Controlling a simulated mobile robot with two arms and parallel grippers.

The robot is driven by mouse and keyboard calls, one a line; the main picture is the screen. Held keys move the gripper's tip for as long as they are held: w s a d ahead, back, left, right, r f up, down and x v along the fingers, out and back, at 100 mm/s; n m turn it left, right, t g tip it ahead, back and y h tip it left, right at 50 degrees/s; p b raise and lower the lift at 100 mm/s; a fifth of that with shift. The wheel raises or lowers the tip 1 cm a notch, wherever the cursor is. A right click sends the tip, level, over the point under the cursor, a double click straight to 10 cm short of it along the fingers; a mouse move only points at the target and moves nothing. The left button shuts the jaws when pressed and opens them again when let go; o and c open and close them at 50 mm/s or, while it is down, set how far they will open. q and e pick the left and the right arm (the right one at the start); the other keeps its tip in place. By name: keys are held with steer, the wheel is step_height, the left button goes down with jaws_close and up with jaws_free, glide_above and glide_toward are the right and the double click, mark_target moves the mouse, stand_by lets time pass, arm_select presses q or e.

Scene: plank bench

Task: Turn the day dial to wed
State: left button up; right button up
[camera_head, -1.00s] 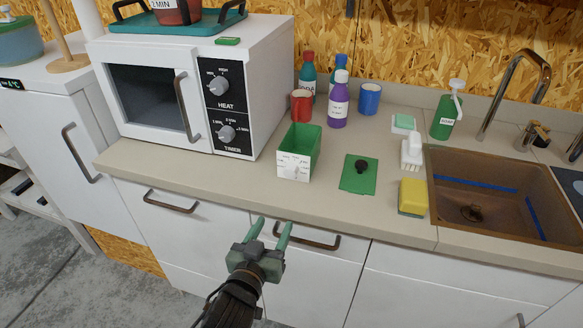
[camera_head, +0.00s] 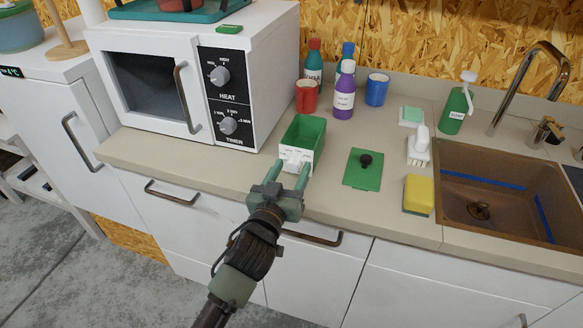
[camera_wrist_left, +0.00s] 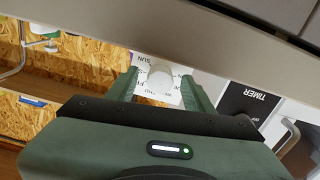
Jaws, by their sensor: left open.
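The day dial is a pale round knob (camera_wrist_left: 160,77) on a white face plate with day labels, on the front of a green open-topped box (camera_head: 304,134). In the head view the white face plate (camera_head: 293,159) is partly covered by my left gripper (camera_head: 289,172). In the left wrist view my left gripper (camera_wrist_left: 159,84) is open, with one finger on each side of the knob. Whether the fingers touch it I cannot tell. SUN is legible near the knob; the other labels are partly hidden, and the dial's setting cannot be read. My right gripper is out of view.
A microwave (camera_head: 150,85) stands left of the box. A green lid with a black knob (camera_head: 362,170), a yellow sponge (camera_head: 418,194) and the sink (camera_head: 470,150) are to the right. Bottles and mugs stand behind. A drawer handle (camera_head: 313,238) lies below the counter edge.

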arm_select(q)
steer(key=shift+w, duration=0.1)
jaws_close()
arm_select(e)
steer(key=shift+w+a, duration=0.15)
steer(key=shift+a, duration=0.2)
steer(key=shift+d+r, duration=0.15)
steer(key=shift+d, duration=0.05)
